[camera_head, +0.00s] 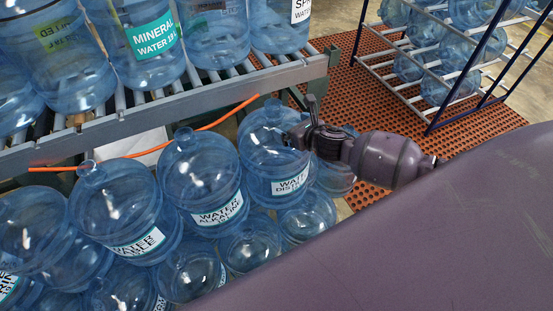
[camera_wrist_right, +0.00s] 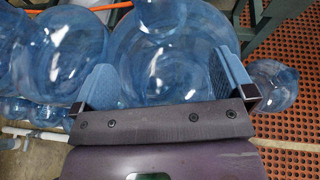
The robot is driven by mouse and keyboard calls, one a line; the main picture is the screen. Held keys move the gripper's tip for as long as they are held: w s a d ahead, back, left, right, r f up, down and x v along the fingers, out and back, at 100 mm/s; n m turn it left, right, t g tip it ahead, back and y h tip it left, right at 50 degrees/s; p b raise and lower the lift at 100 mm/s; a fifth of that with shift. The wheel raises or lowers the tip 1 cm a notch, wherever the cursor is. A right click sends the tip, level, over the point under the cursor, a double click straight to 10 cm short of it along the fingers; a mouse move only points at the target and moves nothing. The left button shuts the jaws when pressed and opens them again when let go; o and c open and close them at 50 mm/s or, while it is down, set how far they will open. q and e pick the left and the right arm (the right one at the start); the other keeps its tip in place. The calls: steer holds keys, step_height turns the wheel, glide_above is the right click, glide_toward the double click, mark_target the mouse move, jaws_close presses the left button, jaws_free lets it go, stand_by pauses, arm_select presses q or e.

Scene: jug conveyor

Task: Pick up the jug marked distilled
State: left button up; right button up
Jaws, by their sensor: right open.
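The jug marked distilled (camera_head: 262,150) is clear blue, with a white label reading "WATER DIST...", the rest being cut off from view. It stands upright at the right end of a row of jugs below the conveyor. My right gripper (camera_head: 300,132) is at the jug's upper right side, near its neck. In the right wrist view the right gripper (camera_wrist_right: 165,82) has its two blue-padded fingers wide apart, with a large blue jug (camera_wrist_right: 170,45) in front of and between them. Whether the pads touch it, I cannot tell. My left gripper is not in view.
Jugs marked alkaline (camera_head: 205,180) and "...able" (camera_head: 118,210) stand close to the left, with several lower jugs in front. A roller conveyor (camera_head: 200,105) carries more jugs behind, and an orange cable (camera_head: 215,122) runs along it. A rack (camera_head: 440,65) stands on red matting at back right.

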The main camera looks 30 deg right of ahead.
mark_target(280, 121)
steer(key=x, duration=0.4)
steer(key=shift+a+b, duration=0.1)
steer(key=shift+b, duration=0.2)
steer(key=shift+x, duration=1.05)
steer(key=x, duration=0.2)
steer(key=b+x, duration=0.1)
steer(key=x, duration=0.1)
steer(key=shift+w, duration=0.15)
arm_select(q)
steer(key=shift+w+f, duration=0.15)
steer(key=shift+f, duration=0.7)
arm_select(e)
steer(key=c, duration=1.2)
jaws_close()
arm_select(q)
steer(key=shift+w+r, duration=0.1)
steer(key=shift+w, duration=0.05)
arm_select(e)
steer(key=shift+w+r, duration=0.1)
steer(key=shift+r, duration=0.05)
